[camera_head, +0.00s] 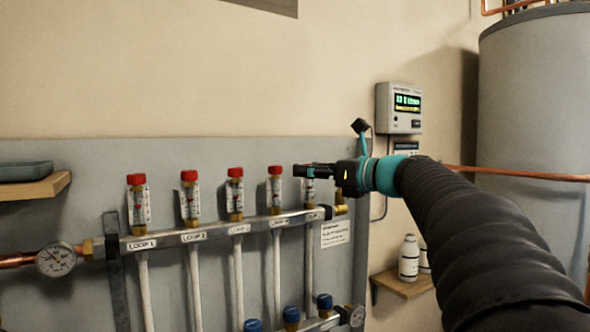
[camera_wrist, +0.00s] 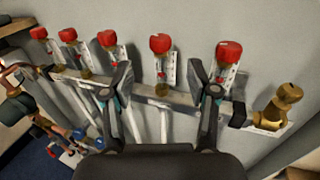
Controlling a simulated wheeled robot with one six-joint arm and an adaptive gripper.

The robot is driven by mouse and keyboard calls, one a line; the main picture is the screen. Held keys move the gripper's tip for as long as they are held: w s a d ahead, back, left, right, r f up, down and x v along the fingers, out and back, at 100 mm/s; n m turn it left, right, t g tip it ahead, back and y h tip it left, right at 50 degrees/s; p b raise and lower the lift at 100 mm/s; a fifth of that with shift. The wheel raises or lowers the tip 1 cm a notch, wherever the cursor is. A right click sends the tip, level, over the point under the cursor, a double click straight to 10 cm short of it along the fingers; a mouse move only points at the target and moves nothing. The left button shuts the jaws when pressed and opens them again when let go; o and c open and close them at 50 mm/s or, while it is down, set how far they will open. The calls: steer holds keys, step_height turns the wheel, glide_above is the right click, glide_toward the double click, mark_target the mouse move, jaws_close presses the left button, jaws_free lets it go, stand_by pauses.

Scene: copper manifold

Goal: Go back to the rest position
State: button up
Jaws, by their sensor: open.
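My gripper (camera_head: 303,170) is in front of the right end of the copper manifold's upper bar (camera_head: 205,234), at the height of the red-capped valves. It points left in the head view and partly hides the rightmost valve. In the wrist view my gripper (camera_wrist: 160,72) has its two fingers spread apart with nothing between them. A red cap (camera_wrist: 160,44) shows beyond the gap, and another red cap (camera_wrist: 229,52) is right of the right finger. I cannot tell the exact distance from the fingers to the valves.
A brass fitting (camera_wrist: 276,105) is at the bar's right end. A pressure gauge (camera_head: 56,259) sits at the left. A grey controller (camera_head: 399,107) hangs on the wall behind my arm. White bottles (camera_head: 408,258) stand on a small shelf, and a grey tank (camera_head: 535,130) is at right.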

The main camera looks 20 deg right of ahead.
steer(key=shift+v, duration=0.75)
steer(key=s+f+n+g+h, duration=0.35)
steer(key=f+n, duration=0.35)
steer(key=f, duration=0.5)
steer(key=s+f+n+g+h, duration=0.35)
steer(key=f+n, duration=0.35)
steer(key=f, duration=0.4)
steer(key=s+a+f+n+h, duration=0.1)
steer(key=s+f+n, duration=0.3)
steer(key=s, duration=0.4)
steer(key=s+a+f+n+g+h+p, duration=0.1)
steer(key=s+a+f+n, duration=0.2)
steer(key=s, duration=0.5)
steer(key=s+a+f+n+h+p, duration=0.1)
steer(key=s+a+f+n, duration=0.2)
steer(key=s+f+n, duration=0.2)
steer(key=s+n, duration=0.2)
steer(key=s, duration=0.1)
steer(key=shift+s+n+g+h, duration=0.15)
steer(key=shift+n+g+h, duration=0.15)
steer(key=shift+g+h, duration=0.1)
